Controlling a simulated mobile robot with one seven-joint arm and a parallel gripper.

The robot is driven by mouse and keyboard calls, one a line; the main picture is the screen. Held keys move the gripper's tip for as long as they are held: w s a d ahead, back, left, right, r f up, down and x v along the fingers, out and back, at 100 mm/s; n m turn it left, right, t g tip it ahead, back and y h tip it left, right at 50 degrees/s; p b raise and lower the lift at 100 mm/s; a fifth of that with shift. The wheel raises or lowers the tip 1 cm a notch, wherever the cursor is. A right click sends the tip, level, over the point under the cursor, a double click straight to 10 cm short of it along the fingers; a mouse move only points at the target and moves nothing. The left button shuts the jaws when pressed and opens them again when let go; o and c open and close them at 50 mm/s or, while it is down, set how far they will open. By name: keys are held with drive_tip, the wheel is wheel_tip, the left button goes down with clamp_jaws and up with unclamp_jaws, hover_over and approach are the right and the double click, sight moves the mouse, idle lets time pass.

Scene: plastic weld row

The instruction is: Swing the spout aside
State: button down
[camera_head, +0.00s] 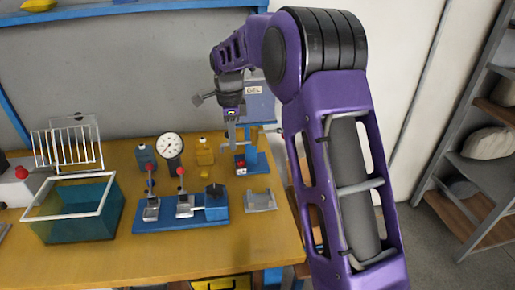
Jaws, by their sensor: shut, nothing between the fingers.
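A blue-grey dispenser box labelled GEL (258,104) stands at the back right of the bench, partly behind my arm. I cannot make out its spout for certain; my wrist and gripper cover the area just left of the box. My gripper (231,143) points down in front of and to the left of the box, its fingers shut with nothing seen between them. Its tips are close to a blue stand (256,160) with a small red part at its foot. I cannot tell whether they touch it.
The wooden bench (180,258) also holds a teal tank (78,226), a wire rack (72,143), a round gauge (170,146), a blue fixture with red-knobbed clamps (183,205), bottles and a grey cradle (261,201). Shelves (480,160) stand at right. The bench front is clear.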

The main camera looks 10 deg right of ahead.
drive_tip(key=shift+s, duration=0.1)
wheel_tip(320, 180, up, 7)
drive_tip(key=s+p, duration=0.1)
drive_tip(key=p, duration=0.3)
drive_tip(key=shift+s, duration=0.15)
idle(0.5)
drive_tip(key=shift+r, duration=0.1)
